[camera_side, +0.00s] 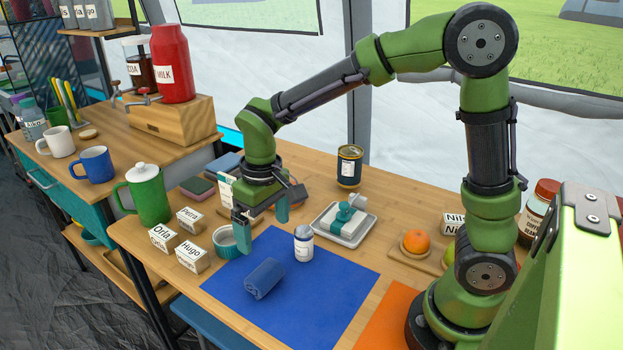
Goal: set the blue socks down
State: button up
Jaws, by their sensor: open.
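The blue socks (265,278), a rolled bundle, lie on the blue mat (340,285) near its left side. My gripper (263,228) is open, with its teal fingers spread apart, and hangs above and behind the socks at the mat's back left edge. I see nothing between the fingers. The socks look apart from the fingers, though the left finger comes down close to them in the picture.
A white bottle (303,243) stands on the mat, right of my gripper. A teal-white ramekin (225,241) and name cards (194,256) are at the left. A grey tray (345,227) and a dark can (349,166) stand behind. The mat's front right is clear.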

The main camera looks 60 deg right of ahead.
jog(key=s+d+r+m+t+y, duration=0.1)
jog(key=s+d+r+m+t, duration=0.1)
jog(key=s+r, duration=0.3)
jog(key=s+d+r+m+t, duration=0.1)
jog(key=s+d+r+t, duration=0.2)
jog(key=s, duration=0.4)
jog(key=shift+r+m+t+y, duration=0.4)
jog(key=shift+r+t, duration=0.5)
jog(key=shift+r, duration=0.05)
